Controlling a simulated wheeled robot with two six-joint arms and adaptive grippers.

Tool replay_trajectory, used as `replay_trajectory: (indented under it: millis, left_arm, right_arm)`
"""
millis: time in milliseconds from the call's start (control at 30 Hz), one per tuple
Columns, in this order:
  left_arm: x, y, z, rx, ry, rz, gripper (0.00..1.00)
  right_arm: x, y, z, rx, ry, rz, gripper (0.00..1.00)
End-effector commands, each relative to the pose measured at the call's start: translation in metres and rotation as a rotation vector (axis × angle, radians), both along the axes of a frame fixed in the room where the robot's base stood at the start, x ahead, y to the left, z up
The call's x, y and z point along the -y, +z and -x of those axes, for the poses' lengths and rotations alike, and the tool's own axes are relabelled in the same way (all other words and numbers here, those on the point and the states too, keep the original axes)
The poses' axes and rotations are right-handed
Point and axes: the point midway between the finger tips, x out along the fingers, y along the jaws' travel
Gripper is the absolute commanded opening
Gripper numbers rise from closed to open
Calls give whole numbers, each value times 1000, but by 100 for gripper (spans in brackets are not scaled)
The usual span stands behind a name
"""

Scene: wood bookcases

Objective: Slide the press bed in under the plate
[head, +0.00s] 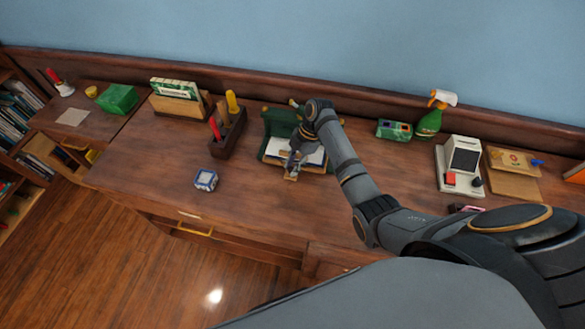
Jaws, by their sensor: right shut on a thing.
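The press, a dark green body (277,122), stands at the back middle of the desk. Its bed (316,157), a light wooden tray with white on it, sticks out at the front of the press. My right gripper (292,168) reaches down over the bed's front and is shut on its front end. My right wrist and forearm cover part of the press, so the plate cannot be made out, nor how far the bed lies under it. My left gripper is not in view.
To the right are a green box (394,130), a spray bottle (430,122) and a white machine (460,165). The desk front left of my arm is mostly clear.

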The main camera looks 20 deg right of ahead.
Motion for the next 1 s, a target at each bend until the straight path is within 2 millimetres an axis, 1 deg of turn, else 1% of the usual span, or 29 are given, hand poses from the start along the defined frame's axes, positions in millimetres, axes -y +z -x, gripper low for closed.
replay_trajectory:
  millis: [33,67,100,200,267,300,367,433,567,700,800,900,1000]
  left_arm:
    - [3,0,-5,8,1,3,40]
    - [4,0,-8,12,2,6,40]
    - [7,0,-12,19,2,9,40]
    - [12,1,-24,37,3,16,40]
    - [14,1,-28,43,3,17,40]
    - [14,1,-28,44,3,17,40]
    - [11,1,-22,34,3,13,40]
    - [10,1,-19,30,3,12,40]
    - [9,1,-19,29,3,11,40]
    - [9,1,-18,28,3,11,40]
    - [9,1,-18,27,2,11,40]
    - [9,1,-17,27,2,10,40]
    - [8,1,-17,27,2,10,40]
  right_arm:
    - [0,-1,1,-2,0,0,28]
    - [0,-1,1,-3,0,1,32]
    - [0,-1,1,-3,0,1,33]
    - [0,-1,1,-3,0,1,33]
    - [0,-1,1,-3,0,1,33]
    - [0,-1,1,-3,0,1,33]
    - [0,0,1,-2,0,0,33]
    - [2,4,0,-2,0,1,33]
    - [12,26,-2,2,-1,3,33]
    - [25,59,-5,2,0,4,33]
    - [33,80,-7,1,-1,4,33]
    - [40,95,-8,-1,-1,3,33]
    - [43,106,-8,-2,0,1,33]
